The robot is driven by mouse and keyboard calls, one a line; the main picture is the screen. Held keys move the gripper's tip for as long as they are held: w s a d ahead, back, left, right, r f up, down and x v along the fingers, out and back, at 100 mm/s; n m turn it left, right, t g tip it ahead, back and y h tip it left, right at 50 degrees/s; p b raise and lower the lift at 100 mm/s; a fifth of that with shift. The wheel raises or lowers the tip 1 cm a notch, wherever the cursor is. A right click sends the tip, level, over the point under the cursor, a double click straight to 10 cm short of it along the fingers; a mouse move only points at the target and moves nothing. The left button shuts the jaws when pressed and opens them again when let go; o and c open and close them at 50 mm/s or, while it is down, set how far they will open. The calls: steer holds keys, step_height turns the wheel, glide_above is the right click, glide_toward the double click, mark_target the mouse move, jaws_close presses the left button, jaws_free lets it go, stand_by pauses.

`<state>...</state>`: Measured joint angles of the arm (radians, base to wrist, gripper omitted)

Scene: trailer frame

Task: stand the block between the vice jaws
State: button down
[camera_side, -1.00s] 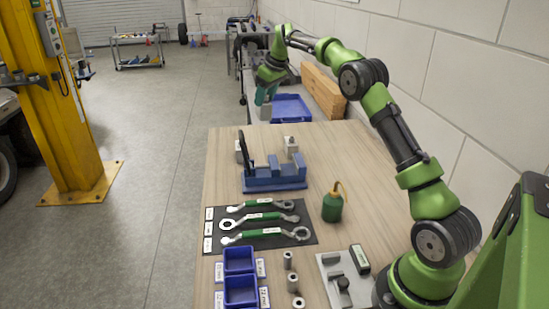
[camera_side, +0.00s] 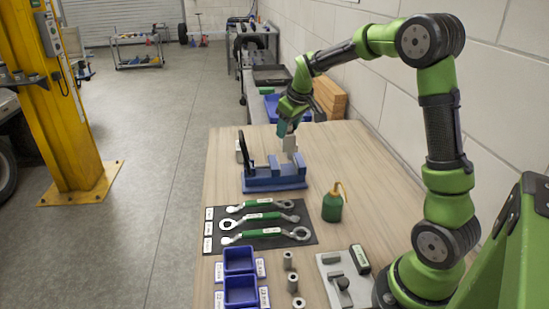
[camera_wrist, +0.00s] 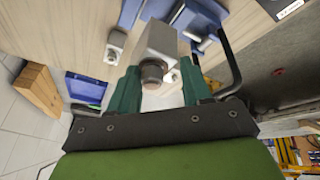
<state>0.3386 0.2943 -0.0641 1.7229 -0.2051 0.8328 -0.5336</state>
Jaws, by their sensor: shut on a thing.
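My gripper (camera_side: 284,127) is shut on a grey metal block (camera_side: 290,145), which hangs below its teal fingertips. In the wrist view the block (camera_wrist: 158,40) shows between and beyond the fingers (camera_wrist: 160,90), with a dark round stub at its near end. The blue vice (camera_side: 275,184) stands on the table in the side view, with upright jaws and a gap between them. The block is above and behind the vice's right end, apart from the gap. Parts of the vice (camera_wrist: 195,15) show at the top of the wrist view. Whether the block touches anything is unclear.
Several green-handled wrenches (camera_side: 262,218) lie on a dark mat in front of the vice. A green bottle (camera_side: 332,206) stands right of them. A blue tray (camera_side: 270,103) lies beyond the table's far edge.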

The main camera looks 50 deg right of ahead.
mark_target(290, 145)
step_height(290, 145, down, 8)
stand_by(0.4)
steer(key=shift+c, duration=2.4)
jaws_free()
steer(key=shift+f, duration=0.15)
steer(key=v, duration=1.2)
steer(key=s+a+r+m+t+y, duration=0.3)
steer(key=s+a, duration=1.4)
steer(key=a, duration=0.3)
steer(key=shift+r+y, duration=0.15)
steer(key=shift+y, duration=0.25)
steer(key=shift+a, duration=0.15)
